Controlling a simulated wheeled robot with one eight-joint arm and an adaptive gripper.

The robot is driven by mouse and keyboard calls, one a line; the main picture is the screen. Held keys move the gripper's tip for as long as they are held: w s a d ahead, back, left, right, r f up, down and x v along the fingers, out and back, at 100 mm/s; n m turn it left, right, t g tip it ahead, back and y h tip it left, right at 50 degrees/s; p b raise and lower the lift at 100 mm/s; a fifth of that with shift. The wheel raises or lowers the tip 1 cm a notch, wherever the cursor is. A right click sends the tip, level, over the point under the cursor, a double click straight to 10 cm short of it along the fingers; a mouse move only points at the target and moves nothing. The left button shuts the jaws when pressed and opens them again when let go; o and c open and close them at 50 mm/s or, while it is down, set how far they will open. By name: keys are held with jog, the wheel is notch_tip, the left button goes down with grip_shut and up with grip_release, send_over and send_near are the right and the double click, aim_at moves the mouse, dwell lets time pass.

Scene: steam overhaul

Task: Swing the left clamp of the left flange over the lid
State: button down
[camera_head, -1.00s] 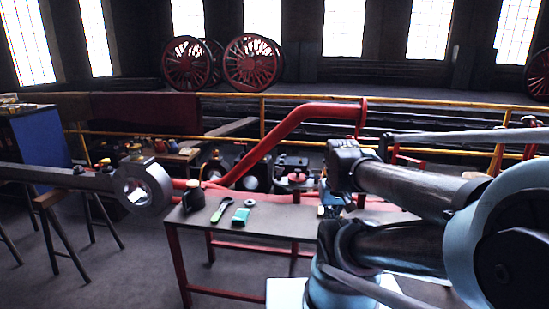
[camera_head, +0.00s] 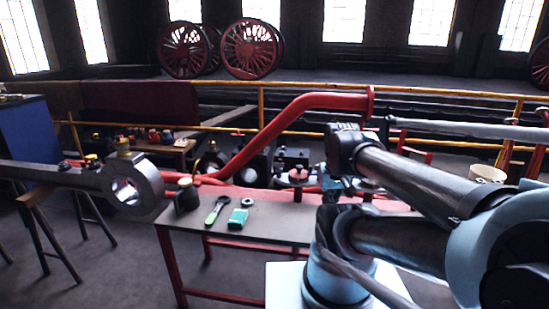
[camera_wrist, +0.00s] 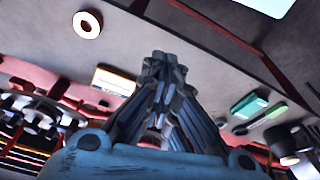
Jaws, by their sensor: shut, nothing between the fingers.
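A red flange with a raised middle (camera_head: 298,176) stands on the red pipework behind the bench, left of my arm. I take it for the left flange. Its lid and clamps are too small to tell apart in the head view. A second red flange stands farther right, mostly behind my arm. My gripper (camera_wrist: 163,65) is shut and empty in the wrist view, with the bench top beyond its fingertips. In that view, round metal parts with red pieces (camera_wrist: 40,115) show at the lower left, apart from the fingers. I cannot tell a clamp there.
A large metal rod (camera_head: 70,178) lies on trestles at left. A thick red pipe (camera_head: 290,115) rises behind.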

jog(key=w+a+r+n+y, duration=0.1)
jog(key=w+a+r+n, duration=0.15)
jog(key=w, duration=0.45)
jog(key=w+a+r+n, duration=0.2)
jog(key=w+r, duration=0.2)
jog(key=w, duration=0.2)
jog(key=w+a+r+n+y, duration=0.1)
jog(key=w+a+r+n, duration=0.1)
jog(key=w+r, duration=0.35)
jog(key=w+a+f+n, duration=0.1)
jog(key=w+a+n, duration=0.1)
jog(key=w, duration=0.6)
jog(key=w+a+f+n+y, duration=0.1)
jog(key=w+a, duration=0.3)
jog(key=w, duration=0.4)
jog(key=w+a+f+n+g, duration=0.1)
jog(key=w+a+f+n, duration=0.2)
jog(key=w, duration=0.6)
jog(key=shift+a+f+n+y, duration=0.15)
jog(key=shift+a+n+y, duration=0.15)
jog(key=shift+a+n, duration=0.2)
